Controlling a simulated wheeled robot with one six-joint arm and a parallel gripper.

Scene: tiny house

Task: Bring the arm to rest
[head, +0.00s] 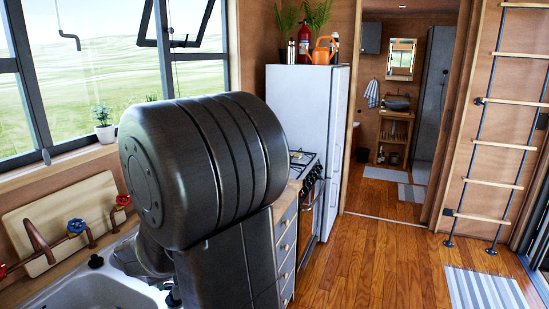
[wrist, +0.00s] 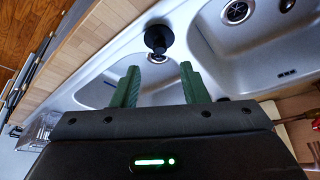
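My gripper (wrist: 159,70) shows in the wrist view with its two green fingers apart and nothing between them. It hangs over the sink (wrist: 218,48), which has two basins with round drains. In the head view, a large dark part of my arm (head: 200,165) fills the middle left, in front of the counter and sink. My gripper is hidden behind it there.
A black round-topped fitting (wrist: 157,38) stands between the basins, just beyond my fingertips. Pipes with red and blue valve handles (head: 76,226) run behind the sink. A stove (head: 306,165) and white fridge (head: 305,105) stand beyond.

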